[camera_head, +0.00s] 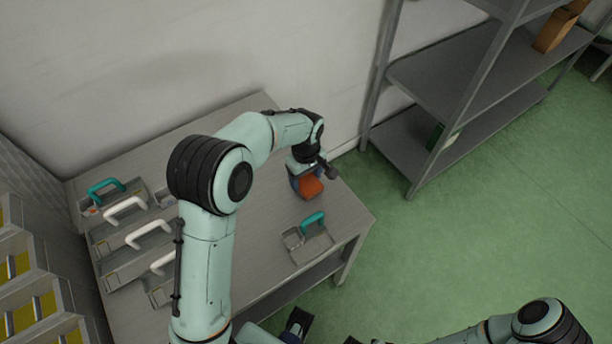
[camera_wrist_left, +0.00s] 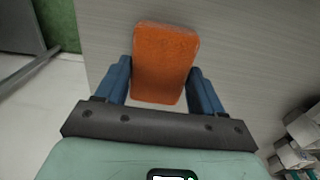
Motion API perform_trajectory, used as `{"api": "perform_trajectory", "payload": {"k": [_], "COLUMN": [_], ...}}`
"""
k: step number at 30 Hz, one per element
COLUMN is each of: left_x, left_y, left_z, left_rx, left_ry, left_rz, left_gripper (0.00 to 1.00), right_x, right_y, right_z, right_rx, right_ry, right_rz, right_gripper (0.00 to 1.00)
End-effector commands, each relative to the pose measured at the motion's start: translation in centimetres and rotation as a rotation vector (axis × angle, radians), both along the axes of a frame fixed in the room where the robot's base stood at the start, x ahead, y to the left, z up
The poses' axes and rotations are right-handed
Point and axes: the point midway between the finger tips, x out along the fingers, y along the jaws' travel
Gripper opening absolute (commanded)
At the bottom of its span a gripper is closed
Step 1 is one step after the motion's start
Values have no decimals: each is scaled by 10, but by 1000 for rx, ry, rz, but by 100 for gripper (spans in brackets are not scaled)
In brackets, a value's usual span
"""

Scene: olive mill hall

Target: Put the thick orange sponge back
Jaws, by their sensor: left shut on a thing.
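The thick orange sponge (camera_head: 312,187) is in my left gripper (camera_head: 307,182), over the far right part of the grey table (camera_head: 240,265). In the left wrist view, the orange sponge (camera_wrist_left: 165,62) sits between the two blue fingers of my left gripper (camera_wrist_left: 163,80), which is shut on it. The table top shows behind it there; I cannot tell whether the sponge touches it.
A small grey caddy with a teal handle (camera_head: 313,219) stands at the table's right front. Several grey caddies stand at the left, one with a teal handle (camera_head: 105,186), others with white handles (camera_head: 148,233). Yellow-lined bins (camera_head: 35,300) are at far left. Metal shelving (camera_head: 440,75) stands beyond the table.

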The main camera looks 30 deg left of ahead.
Motion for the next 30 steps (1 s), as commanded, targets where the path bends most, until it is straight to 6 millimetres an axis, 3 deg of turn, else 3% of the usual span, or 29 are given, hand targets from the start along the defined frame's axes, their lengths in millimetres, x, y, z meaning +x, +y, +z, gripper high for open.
{"api": "perform_trajectory", "payload": {"k": [8,9,10,11,22,30], "left_x": [0,0,0,0,1,1], "left_y": [0,0,0,0,0,-1], "left_z": [-4,-3,-3,-3,4,56], "left_rx": [0,0,0,0,0,-1], "left_ry": [0,0,0,0,-3,-7], "left_rz": [0,0,0,0,-1,-2], "left_gripper": [44,81,91,94,94,94], "right_x": [-1,0,0,0,0,3], "right_y": [0,0,0,0,0,0], "right_z": [-2,-2,-2,-2,1,8], "right_rx": [0,0,0,0,0,0], "right_ry": [1,1,1,0,-1,-3], "right_rz": [0,0,0,0,0,0], "right_gripper": [0,0,0,0,0,0]}}
